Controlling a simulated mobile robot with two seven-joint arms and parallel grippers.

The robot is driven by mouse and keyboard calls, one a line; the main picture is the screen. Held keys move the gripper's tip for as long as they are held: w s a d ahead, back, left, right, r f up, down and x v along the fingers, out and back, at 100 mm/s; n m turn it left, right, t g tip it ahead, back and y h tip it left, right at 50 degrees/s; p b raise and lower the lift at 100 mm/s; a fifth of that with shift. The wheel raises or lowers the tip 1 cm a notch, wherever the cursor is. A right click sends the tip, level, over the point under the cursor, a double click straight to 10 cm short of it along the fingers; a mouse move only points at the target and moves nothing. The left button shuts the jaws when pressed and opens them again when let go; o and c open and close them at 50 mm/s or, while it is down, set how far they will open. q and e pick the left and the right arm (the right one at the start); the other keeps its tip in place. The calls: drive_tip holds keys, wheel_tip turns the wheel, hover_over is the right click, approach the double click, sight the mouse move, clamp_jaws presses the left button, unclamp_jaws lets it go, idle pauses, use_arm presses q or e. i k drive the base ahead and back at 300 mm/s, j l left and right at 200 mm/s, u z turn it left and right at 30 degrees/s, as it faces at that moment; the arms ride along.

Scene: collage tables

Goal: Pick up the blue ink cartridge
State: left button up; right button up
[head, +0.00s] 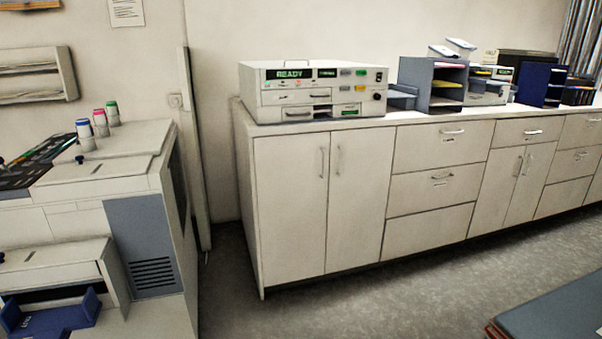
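A small cylindrical cartridge with a blue top (84,128) stands upright on the pale machine (100,154) at the left of the head view. Beside it stand a similar cartridge with a pink top (100,118) and one with a teal-green top (112,110), in a slanting row going back and to the right. The blue-topped one is nearest in the row. Neither of my grippers shows in the view.
A dark tray with pens (40,160) lies left of the cartridges. A long cabinet (290,205) with a device reading READY (315,90) and paper organisers (435,85) runs along the wall. Grey floor (400,285) is open in front. A dark flat surface (560,310) is at lower right.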

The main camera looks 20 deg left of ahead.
sight(85, 134)
drive_tip(key=i+j+u, duration=0.25)
drive_tip(key=i, duration=0.2)
drive_tip(key=i+j+u, duration=0.3)
drive_tip(key=i, duration=0.2)
